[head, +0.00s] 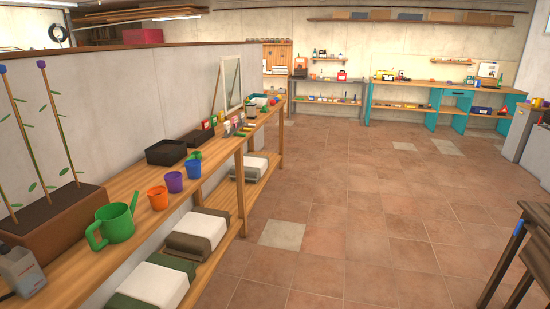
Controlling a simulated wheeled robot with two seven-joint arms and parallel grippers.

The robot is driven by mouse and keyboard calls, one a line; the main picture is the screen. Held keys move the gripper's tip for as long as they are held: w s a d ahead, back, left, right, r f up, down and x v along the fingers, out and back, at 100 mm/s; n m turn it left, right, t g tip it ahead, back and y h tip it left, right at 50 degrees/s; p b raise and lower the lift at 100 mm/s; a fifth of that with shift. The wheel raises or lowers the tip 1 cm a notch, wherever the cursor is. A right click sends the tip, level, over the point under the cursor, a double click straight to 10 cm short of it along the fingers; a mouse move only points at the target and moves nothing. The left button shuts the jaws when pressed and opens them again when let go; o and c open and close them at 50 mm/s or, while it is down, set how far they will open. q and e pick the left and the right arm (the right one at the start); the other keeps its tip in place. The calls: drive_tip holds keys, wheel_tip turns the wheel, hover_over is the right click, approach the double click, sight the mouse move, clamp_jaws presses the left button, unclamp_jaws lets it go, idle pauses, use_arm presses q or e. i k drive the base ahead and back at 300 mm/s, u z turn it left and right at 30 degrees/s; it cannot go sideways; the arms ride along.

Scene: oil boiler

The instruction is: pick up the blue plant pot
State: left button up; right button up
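The blue plant pot (193,170) stands upright on the long wooden workbench (218,163) at the left. A purple pot (174,182) and an orange pot (158,197) stand beside it in a row, nearer to me. A green watering can (115,222) stands closer still on the same bench. Neither of my grippers can be made out in the head view.
A dark tray (166,152) lies behind the pots, and a brown planter (50,220) with stakes stands at the near left. A grey object (22,271) is at the lower left edge. Sacks (202,230) fill the lower shelf. The tiled floor (350,220) beside the bench is clear.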

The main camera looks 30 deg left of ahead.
sight(194, 167)
drive_tip(key=u, duration=0.3)
drive_tip(key=i, duration=1.95)
drive_tip(key=u, duration=1.9)
drive_tip(key=i, duration=1.05)
drive_tip(key=u, duration=1.05)
